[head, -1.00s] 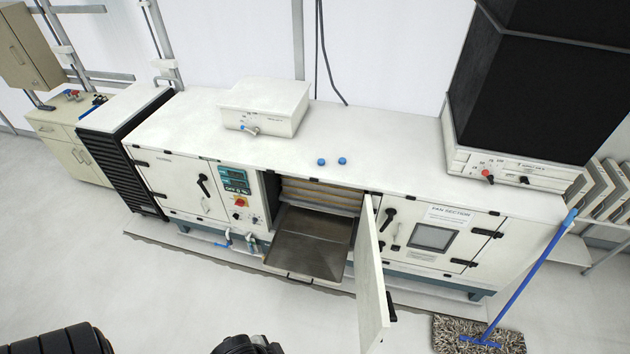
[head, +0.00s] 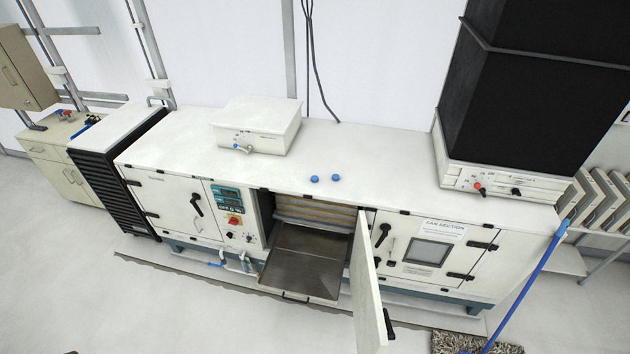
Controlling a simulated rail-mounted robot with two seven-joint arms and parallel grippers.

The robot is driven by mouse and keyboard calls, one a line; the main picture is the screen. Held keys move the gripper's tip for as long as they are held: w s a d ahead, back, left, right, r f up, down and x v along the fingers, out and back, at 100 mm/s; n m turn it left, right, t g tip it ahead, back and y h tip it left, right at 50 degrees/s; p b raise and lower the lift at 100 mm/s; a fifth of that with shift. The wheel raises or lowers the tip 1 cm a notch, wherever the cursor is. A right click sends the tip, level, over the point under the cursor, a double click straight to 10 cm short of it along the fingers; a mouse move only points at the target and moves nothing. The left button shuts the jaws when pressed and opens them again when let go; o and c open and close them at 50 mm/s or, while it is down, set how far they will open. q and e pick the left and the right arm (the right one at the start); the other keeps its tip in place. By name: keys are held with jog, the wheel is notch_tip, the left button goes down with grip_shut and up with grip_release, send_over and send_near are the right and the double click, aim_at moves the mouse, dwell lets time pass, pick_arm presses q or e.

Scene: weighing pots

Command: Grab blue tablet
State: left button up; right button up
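Two small round blue pieces sit side by side on the white top of the long cabinet: a left blue piece (head: 315,178) and a right blue piece (head: 336,177). They look like small discs or caps. I cannot tell whether either is the blue tablet, and no other tablet-like blue thing is clear. Neither of my grippers is in view.
The long white cabinet (head: 400,190) has an open door (head: 367,285) swung toward me and a pulled-out dark tray (head: 308,262). A white box (head: 257,126) and a tall black duct (head: 545,90) stand on top. A blue-handled mop (head: 525,290) leans at right.

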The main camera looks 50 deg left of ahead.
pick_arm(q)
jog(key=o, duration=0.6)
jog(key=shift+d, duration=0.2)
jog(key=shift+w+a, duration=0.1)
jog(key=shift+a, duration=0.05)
